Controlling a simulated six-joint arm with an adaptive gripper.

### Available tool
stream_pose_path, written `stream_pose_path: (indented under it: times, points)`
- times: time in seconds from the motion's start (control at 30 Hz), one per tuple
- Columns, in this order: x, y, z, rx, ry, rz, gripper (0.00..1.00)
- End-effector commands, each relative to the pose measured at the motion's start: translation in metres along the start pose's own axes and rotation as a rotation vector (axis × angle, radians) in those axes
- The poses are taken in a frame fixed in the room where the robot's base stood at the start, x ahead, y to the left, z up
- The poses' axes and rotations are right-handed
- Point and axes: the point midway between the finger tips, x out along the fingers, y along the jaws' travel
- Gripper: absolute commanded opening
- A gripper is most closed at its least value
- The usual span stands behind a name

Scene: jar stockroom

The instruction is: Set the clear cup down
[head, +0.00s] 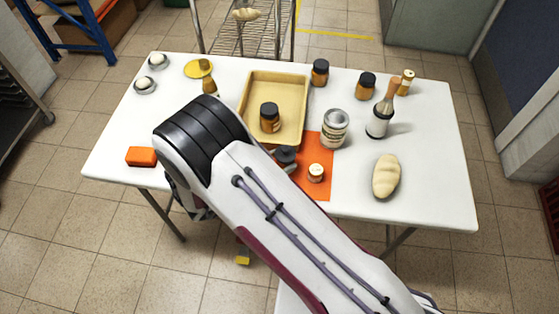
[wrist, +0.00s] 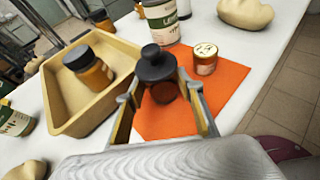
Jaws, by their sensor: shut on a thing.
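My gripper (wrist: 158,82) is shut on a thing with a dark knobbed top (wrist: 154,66). A see-through reddish-brown part shows below that top, between the fingers. I take this for the clear cup, but cannot tell its full shape. It is over the orange mat (wrist: 225,83); I cannot tell if it touches it. In the head view, my arm hides most of the gripper, and a dark part of it or the held thing shows at the left edge of the mat (head: 321,187).
A small cream-lidded jar (head: 316,173) stands on the mat, right of the gripper. A labelled can (head: 335,128) stands behind it. A yellow tray (head: 292,78) holding a black-lidded jar (head: 270,117) is close on the left. A bread loaf (head: 386,176) lies right.

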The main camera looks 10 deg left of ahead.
Motion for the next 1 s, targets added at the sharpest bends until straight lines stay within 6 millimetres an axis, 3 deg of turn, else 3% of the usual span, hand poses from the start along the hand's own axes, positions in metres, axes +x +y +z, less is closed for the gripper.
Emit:
stream_pose_path:
  times: [0.3, 0.33, 0.4, 1.0]
  points:
    - [0.0012, 0.0, -0.0027, 0.0, 0.0, 0.0, 0.2]
    - [0.0012, 0.0, -0.0029, 0.0, 0.0, 0.0, 0.39]
    - [0.0011, 0.0001, -0.0026, 0.0, 0.0, 0.0, 0.54]
    - [-0.0062, 0.001, 0.0007, 0.001, 0.0, 0.003, 0.54]
